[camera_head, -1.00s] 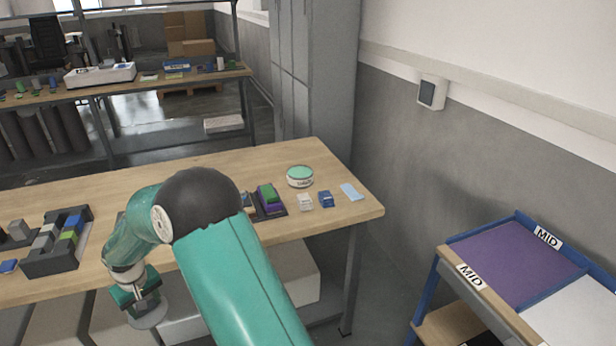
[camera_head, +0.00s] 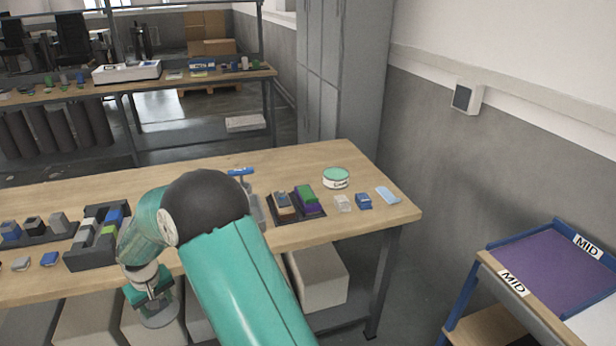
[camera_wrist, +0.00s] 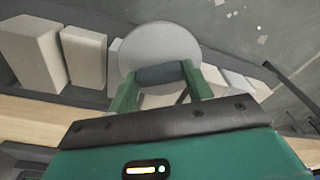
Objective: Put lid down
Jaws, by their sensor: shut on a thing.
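A round grey lid (camera_wrist: 158,45) shows in the wrist view, with a dark grip between the two green fingers. My gripper (camera_wrist: 160,78) is shut on that grip. In the head view my gripper (camera_head: 150,298) hangs in front of the table's near edge, and the lid (camera_head: 161,315) is below it, clear of the tabletop. My arm hides part of the table.
The wooden table (camera_head: 290,232) carries a round tin with a green top (camera_head: 336,177), a dark tray of blocks (camera_head: 299,203) and a grey block rack (camera_head: 92,237). Pale boxes (camera_head: 316,275) stand underneath. A blue-framed cart with a purple surface (camera_head: 545,265) is at the right.

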